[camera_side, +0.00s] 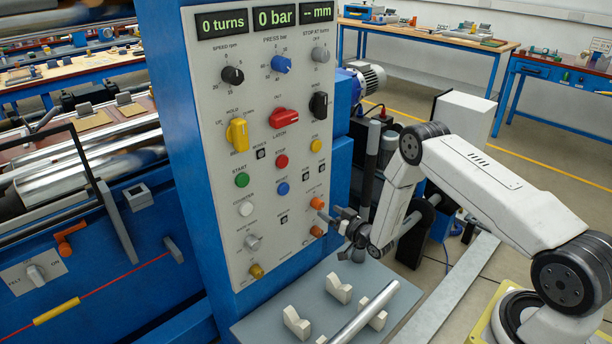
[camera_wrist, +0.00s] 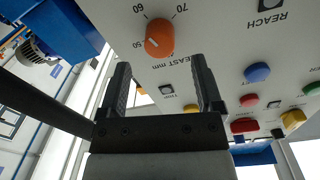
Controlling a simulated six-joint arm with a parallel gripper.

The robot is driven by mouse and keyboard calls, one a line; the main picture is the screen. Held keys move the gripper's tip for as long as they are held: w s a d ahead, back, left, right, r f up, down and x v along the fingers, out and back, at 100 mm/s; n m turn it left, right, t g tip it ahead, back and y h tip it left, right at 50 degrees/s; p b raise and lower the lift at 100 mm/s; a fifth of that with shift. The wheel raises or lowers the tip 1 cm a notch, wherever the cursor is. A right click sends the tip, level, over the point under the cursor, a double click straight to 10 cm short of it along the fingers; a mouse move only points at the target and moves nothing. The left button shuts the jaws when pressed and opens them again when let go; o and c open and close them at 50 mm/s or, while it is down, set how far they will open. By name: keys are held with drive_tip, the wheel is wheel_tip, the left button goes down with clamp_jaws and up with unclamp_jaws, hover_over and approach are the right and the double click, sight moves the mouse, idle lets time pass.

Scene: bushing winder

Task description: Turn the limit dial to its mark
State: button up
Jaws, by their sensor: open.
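An orange dial (camera_wrist: 159,38) shows near the top of the wrist view, with a white pointer line and the numbers 50, 60 and 70 around it. Its pointer lies close to the 50. The lettering by it is upside down and partly covered; "EAST mm" can be read. No label reads "limit", and no separate target mark can be made out. In the side view this appears to be the lower orange knob (camera_side: 317,231). My gripper (camera_wrist: 158,72) is open and empty; its fingers reach toward the panel, apart from the dial. In the side view my gripper (camera_side: 336,217) is just right of the panel.
Another orange knob (camera_side: 317,203) sits just above. The grey panel (camera_side: 215,110) carries several other knobs and buttons, including blue (camera_wrist: 257,72) and red (camera_wrist: 249,100) ones. Below is a grey shelf (camera_side: 255,325) with pale V-blocks (camera_side: 296,322) and a metal rod (camera_side: 365,312).

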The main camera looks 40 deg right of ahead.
sight(321, 206)
drive_tip(key=shift+w, duration=2.25)
clamp_jaws()
